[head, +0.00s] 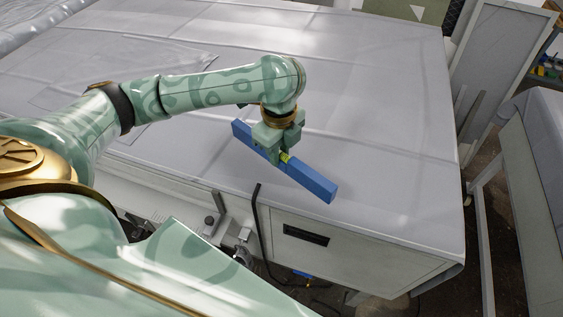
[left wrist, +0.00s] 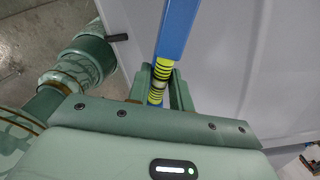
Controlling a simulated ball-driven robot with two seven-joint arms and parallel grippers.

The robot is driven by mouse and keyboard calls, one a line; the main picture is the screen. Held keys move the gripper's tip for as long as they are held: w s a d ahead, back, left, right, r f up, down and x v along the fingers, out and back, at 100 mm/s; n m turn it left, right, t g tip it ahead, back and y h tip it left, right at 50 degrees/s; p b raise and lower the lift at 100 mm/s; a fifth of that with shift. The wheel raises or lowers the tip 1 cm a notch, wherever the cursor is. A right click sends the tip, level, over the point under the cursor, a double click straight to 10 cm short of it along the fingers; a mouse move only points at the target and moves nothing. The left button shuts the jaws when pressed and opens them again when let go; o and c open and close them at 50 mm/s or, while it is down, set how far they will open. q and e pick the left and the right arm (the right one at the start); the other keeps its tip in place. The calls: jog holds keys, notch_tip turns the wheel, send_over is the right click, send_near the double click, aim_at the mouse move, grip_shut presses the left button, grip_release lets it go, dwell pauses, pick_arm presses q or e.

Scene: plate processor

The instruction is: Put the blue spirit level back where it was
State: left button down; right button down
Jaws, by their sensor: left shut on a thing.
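The blue spirit level (head: 316,184) is a long blue bar with a yellow-green middle part. My left gripper (head: 279,156) is shut on it around the middle, with the bar sticking out on both sides. In the head view the level lies slanted, from upper left to lower right, over the front part of the covered table. I cannot tell whether it touches the surface. In the left wrist view the level (left wrist: 178,32) runs up from between the fingers (left wrist: 160,88), and its yellow-green part shows there. My right gripper is in neither view.
A large table (head: 390,130) under a pale grey cover fills the middle, mostly clear. Its front has a cabinet side with a dark slot (head: 306,235). A black bent rod (head: 257,225) stands at the front edge. Another covered table (head: 545,130) is on the right, across a gap.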

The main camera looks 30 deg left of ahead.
aim_at(281, 160)
pick_arm(q)
jog(key=shift+w+f, duration=0.25)
jog(key=shift+f, duration=0.2)
jog(key=f+b, duration=0.2)
jog(key=f, duration=0.1)
jog(key=shift+w+f, duration=0.15)
jog(key=shift+w, duration=0.05)
jog(key=c, duration=1.3)
grip_release()
jog(key=shift+o, duration=0.2)
notch_tip(281, 160, up, 12)
jog(key=p, duration=0.5)
jog(key=shift+s, duration=0.1)
